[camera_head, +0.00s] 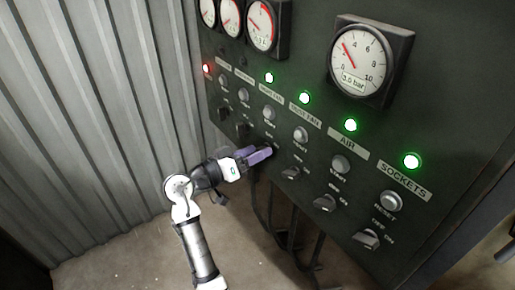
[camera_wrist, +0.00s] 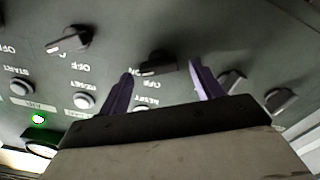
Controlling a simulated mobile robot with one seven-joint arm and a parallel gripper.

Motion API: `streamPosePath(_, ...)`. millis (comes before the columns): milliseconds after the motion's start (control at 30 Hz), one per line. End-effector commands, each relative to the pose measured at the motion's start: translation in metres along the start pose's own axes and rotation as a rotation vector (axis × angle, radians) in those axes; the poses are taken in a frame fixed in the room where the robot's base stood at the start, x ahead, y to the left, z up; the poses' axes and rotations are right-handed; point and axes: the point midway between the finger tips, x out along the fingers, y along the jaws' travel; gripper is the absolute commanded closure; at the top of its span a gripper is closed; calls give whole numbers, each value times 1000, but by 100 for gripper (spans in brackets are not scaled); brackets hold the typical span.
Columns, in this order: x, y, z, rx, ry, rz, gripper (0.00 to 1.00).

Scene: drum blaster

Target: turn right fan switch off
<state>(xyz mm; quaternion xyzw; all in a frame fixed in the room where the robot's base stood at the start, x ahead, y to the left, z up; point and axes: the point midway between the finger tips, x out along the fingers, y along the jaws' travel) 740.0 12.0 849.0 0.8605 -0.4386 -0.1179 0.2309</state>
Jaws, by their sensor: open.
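The switch panel (camera_head: 235,100) carries a row of black rotary switches. A label ending in "FAN" (camera_head: 304,117) sits under a lit green lamp (camera_head: 304,97); its first word is hard to read. The switch below that label (camera_head: 292,173) is just right of my gripper (camera_head: 262,154). My gripper, with purple fingers, is open at the panel's lower edge. In the wrist view, a black switch (camera_wrist: 155,65) shows beyond and between the open fingers (camera_wrist: 160,78), apart from both. Another switch (camera_wrist: 70,38) is to their left. Whether the fingertips touch the panel is unclear.
More switches stand to the right, under AIR (camera_head: 325,202) and SOCKETS (camera_head: 367,238). Round gauges (camera_head: 361,62) stick out above. Dark cables (camera_head: 300,240) hang below the panel. A corrugated wall (camera_head: 90,100) is on the left.

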Motion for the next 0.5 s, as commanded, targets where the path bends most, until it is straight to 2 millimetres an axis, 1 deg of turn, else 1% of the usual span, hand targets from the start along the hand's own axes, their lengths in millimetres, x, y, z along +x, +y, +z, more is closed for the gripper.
streamPosePath(33, 6, 1, 0, 0, -2, 2, 35)
streamPosePath(133, 12, 0, 0, 0, 0, 1, 35)
streamPosePath(433, 14, 0, 0, 1, 1, 0, 35)
streamPosePath(467, 14, 0, 0, 1, 0, 0, 36)
streamPosePath(500, 14, 0, 0, 1, 1, 0, 41)
